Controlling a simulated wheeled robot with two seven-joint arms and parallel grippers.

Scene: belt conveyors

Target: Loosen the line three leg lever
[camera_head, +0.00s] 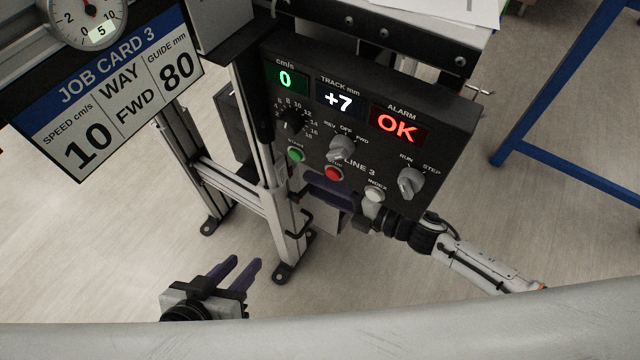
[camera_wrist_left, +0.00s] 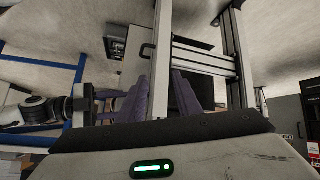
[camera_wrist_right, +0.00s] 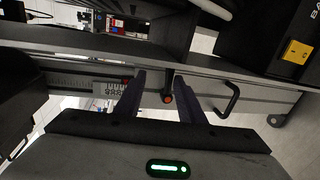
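The line three leg lever is a short dark lever with a red tip (camera_wrist_right: 167,99) on the grey leg. In the right wrist view it lies between the two fingers of my right gripper (camera_wrist_right: 160,84), which look apart, and contact cannot be told. In the head view the right gripper (camera_head: 312,188) reaches in from the right below the LINE 3 panel (camera_head: 350,190), its purple fingers beside the leg (camera_head: 280,215) and partly hidden by the panel. My left gripper (camera_head: 240,263) is open and empty above the floor, lower left; its fingers also show in the left wrist view (camera_wrist_left: 163,85).
The panel shows 0 cm/s, +7 mm and OK. A black loop handle (camera_head: 299,225) sits on the leg below the right gripper. A job card (camera_head: 110,90) and a dial gauge (camera_head: 88,18) are upper left. A blue frame (camera_head: 560,90) stands right. Floor is open at left.

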